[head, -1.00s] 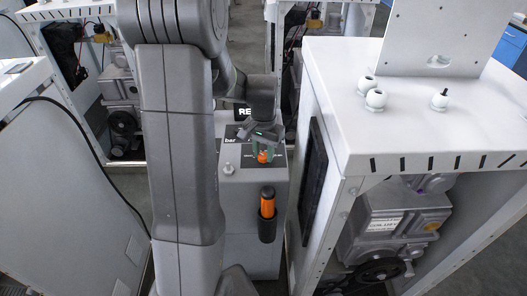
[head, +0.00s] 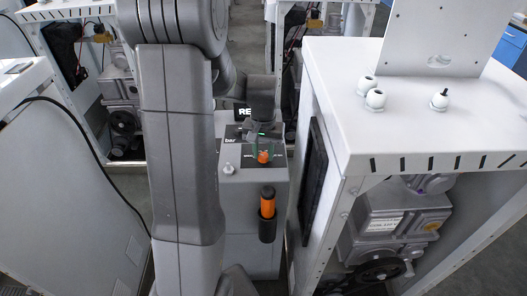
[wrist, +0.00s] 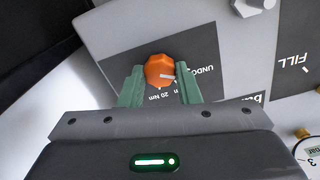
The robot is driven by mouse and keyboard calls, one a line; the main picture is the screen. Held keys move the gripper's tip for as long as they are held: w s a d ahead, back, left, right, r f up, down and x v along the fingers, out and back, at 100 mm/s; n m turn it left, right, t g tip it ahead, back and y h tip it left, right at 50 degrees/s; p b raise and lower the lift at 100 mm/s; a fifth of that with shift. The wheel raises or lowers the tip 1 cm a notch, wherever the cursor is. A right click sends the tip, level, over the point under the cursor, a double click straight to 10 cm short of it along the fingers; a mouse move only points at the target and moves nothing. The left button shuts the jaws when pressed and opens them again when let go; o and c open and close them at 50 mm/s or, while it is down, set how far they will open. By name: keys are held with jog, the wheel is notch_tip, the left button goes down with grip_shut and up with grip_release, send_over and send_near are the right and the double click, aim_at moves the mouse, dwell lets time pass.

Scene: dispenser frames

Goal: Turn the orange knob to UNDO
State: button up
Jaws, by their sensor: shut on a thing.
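The orange knob (head: 263,158) sits on the dark label panel of the grey dispenser box, below and ahead of my arm in the head view. My gripper (wrist: 161,82) is shut on the knob. In the head view my gripper (head: 263,148) is above the knob and partly hides the panel.
An orange-handled tool (head: 267,204) sits in a black holder on the box front. A small grey knob (head: 228,169) is left on the box top. A white cabinet (head: 415,100) stands close on the right and a white panel (head: 70,190) on the left.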

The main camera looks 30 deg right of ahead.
aim_at(263, 155)
jog(key=o, duration=1)
notch_tip(263, 155, up, 14)
jog(key=shift+f, duration=0.1)
notch_tip(263, 155, down, 14)
jog(key=shift+r, duration=0.1)
dwell(0.6)
